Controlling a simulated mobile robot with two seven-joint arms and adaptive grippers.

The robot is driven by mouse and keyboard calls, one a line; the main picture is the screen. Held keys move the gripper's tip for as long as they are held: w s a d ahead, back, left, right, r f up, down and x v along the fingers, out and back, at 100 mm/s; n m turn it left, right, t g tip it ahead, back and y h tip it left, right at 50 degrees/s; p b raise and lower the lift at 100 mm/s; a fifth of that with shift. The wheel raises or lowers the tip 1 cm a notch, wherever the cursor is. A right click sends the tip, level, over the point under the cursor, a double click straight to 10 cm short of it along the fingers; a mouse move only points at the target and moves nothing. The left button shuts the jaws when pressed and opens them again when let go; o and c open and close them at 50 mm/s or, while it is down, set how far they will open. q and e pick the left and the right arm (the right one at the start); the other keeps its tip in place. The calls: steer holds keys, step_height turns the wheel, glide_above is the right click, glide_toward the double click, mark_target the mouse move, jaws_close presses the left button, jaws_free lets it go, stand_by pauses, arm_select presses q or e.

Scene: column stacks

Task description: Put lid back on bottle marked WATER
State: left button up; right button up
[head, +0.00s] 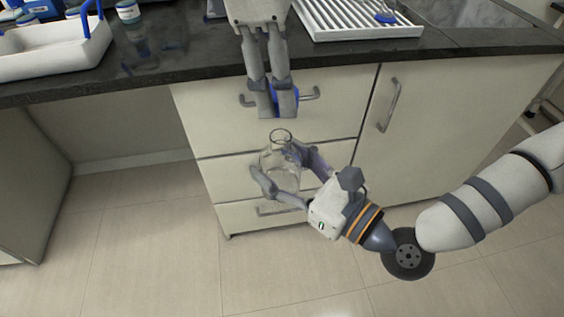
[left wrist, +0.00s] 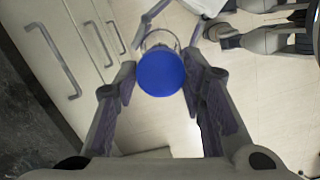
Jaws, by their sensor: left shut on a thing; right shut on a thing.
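The blue lid (head: 271,103) is between the fingers of my left gripper (head: 273,112), which is shut on it. The left wrist view shows the lid as a round blue disc (left wrist: 161,72) between the fingertips. A clear glass bottle (head: 281,178) with an open mouth is below it in the head view. My right gripper (head: 280,177) is shut around the bottle's body from the right. The lid is above the bottle mouth, apart from it in the head view. No WATER marking is readable on the bottle.
A dark countertop (head: 200,72) runs along the back, with a white tray (head: 55,55) at left and a white drying rack (head: 355,22) at right. Cabinet drawers with handles (head: 278,211) are behind the grippers. The floor (head: 140,240) in front is clear.

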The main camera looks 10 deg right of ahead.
mark_target(281, 136)
arm_select(q)
steer(key=shift+f, duration=1.95)
steer(key=shift+f, duration=0.9)
steer(key=shift+f, duration=0.5)
